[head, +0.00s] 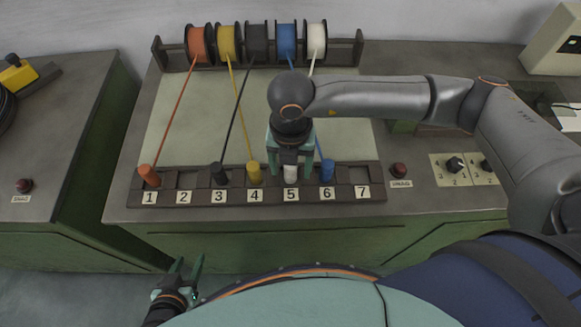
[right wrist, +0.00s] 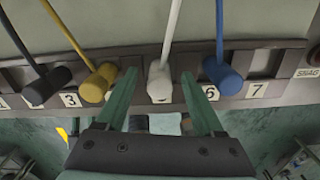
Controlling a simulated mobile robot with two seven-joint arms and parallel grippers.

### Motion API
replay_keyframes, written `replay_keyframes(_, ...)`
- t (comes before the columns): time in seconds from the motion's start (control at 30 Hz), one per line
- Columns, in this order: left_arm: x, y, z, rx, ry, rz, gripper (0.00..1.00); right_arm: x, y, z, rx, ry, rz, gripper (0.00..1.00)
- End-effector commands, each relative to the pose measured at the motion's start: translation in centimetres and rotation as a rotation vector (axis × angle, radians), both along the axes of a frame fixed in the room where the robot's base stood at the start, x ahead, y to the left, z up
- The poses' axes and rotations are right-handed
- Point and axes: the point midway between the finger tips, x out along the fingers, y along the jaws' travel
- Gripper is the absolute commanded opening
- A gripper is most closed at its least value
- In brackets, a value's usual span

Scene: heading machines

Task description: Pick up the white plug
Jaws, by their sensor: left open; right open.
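The white plug (head: 290,173) stands in slot 5 of the numbered plug rack (head: 240,203), with its white cord running up to the white spool (head: 316,40). My right gripper (head: 291,172) is open above slot 5, with its fingers on either side of the white plug. In the right wrist view the white plug (right wrist: 159,83) lies between the two green fingers (right wrist: 160,95), with a gap visible on both sides. My left gripper (head: 186,270) is open and empty in front of the bench, low at the left.
An orange plug (head: 149,176) is at slot 1, a black plug (head: 219,174) at 3, a yellow plug (head: 254,172) at 4 and a blue plug (head: 327,171) at 6. Slots 2 and 7 are empty. A red button (head: 399,170) sits right of the rack.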

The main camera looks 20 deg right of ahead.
Motion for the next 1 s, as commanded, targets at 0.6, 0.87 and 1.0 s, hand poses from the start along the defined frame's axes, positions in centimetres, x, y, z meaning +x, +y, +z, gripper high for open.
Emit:
replay_keyframes(0.6,0.13,0.00,0.07,-0.001,-0.003,0.000,0.50,0.00,0.03,-0.32,0.000,-0.001,0.001,0.31)
replay_keyframes(0.87,0.13,0.00,0.08,-0.001,-0.003,0.000,0.50,0.00,0.03,-0.31,0.000,-0.001,0.001,0.02)
replay_keyframes(1.0,0.14,0.00,0.09,-0.001,-0.003,0.000,0.50,0.02,0.04,-0.31,0.000,-0.001,0.001,0.00)
